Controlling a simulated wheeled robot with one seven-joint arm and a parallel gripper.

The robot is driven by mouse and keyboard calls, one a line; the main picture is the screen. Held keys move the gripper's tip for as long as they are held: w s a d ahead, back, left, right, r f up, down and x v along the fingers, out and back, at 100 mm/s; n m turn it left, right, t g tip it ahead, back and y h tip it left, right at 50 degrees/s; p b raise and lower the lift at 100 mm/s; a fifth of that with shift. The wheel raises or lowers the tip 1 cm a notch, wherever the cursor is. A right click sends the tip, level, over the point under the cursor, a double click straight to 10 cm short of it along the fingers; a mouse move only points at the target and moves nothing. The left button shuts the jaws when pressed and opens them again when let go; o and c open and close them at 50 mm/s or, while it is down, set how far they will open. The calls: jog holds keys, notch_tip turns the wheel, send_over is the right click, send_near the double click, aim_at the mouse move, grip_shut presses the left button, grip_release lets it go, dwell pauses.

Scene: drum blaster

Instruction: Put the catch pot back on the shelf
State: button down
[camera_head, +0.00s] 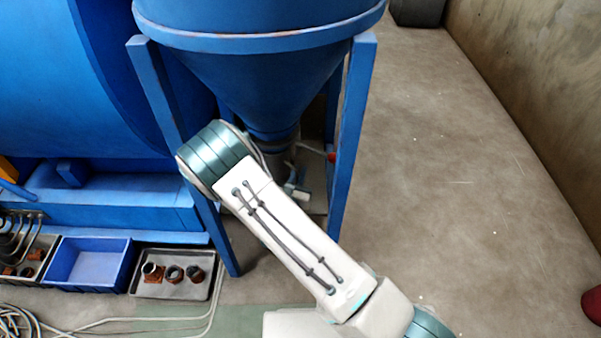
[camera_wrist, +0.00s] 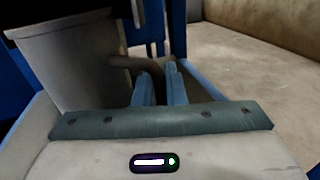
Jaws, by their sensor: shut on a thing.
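The catch pot looks like the grey tapered vessel (camera_wrist: 75,65) at the left of the wrist view, with a curved brown-grey handle (camera_wrist: 140,64) on its side. My gripper (camera_wrist: 159,80) has its two blue-grey fingers shut on this handle. The pot stands roughly upright, close under a dark rim at the top. In the head view, a grey part (camera_head: 280,155) shows below the blue cone, mostly hidden by my arm. The gripper's fingers are hidden there. I cannot clearly make out the shelf, or whether the pot rests on anything.
The blue hopper (camera_head: 260,75) stands on blue legs (camera_head: 352,140) close around my arm. A blue bin (camera_head: 90,265) and a tray (camera_head: 180,290) with rusty fittings lie at lower left. Hoses lie on the floor.

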jog(key=shift+a, duration=0.1)
jog(key=c, duration=1.5)
grip_release()
jog(key=shift+f, duration=0.1)
jog(key=shift+s+r, duration=0.15)
jog(key=shift+r, duration=0.05)
jog(key=p+v, duration=0.3)
jog(key=v, duration=0.8)
jog(key=shift+s, duration=0.4)
jog(key=shift+f, duration=0.1)
